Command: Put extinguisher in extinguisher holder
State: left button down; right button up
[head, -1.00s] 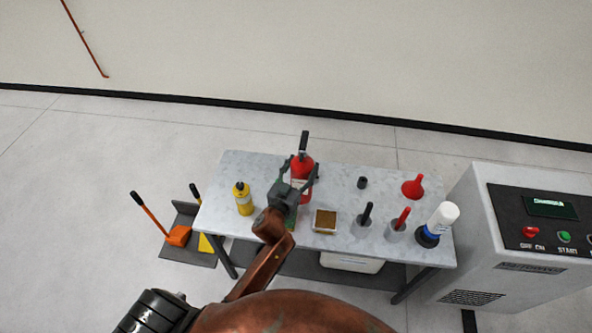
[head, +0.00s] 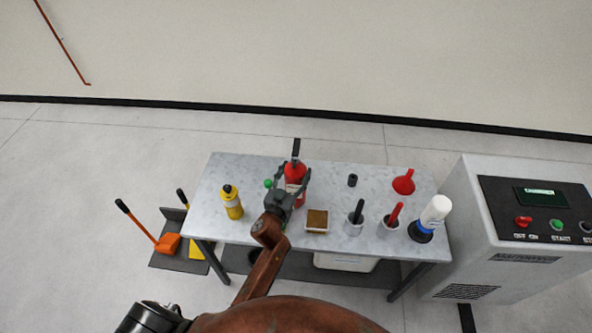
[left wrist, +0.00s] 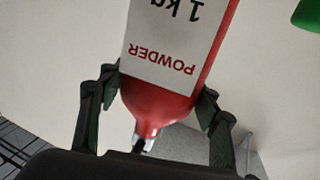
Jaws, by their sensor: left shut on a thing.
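The red fire extinguisher (head: 296,171) has a black top and stands out above the table's middle in the head view. My left gripper (head: 292,180) is shut on it, one finger on each side. In the left wrist view the extinguisher (left wrist: 180,88) fills the space between the fingers. Its white label reads POWDER and 1 kg upside down, and its narrow end points toward the palm. Whether its base touches the table is hidden. I cannot make out an extinguisher holder. My right gripper is not in view.
A green object (head: 268,183) shows beside the extinguisher. A control cabinet (head: 480,250) stands right.

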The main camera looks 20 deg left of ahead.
pick_arm(q)
jog(key=shift+d+r, duration=0.1)
jog(key=shift+r, duration=0.1)
jog(key=c, duration=1)
grip_release()
jog(key=shift+f, duration=0.3)
jog(key=shift+c, duration=0.2)
jog(key=o, duration=0.4)
jog(key=shift+c, duration=0.2)
jog(key=shift+r, duration=0.1)
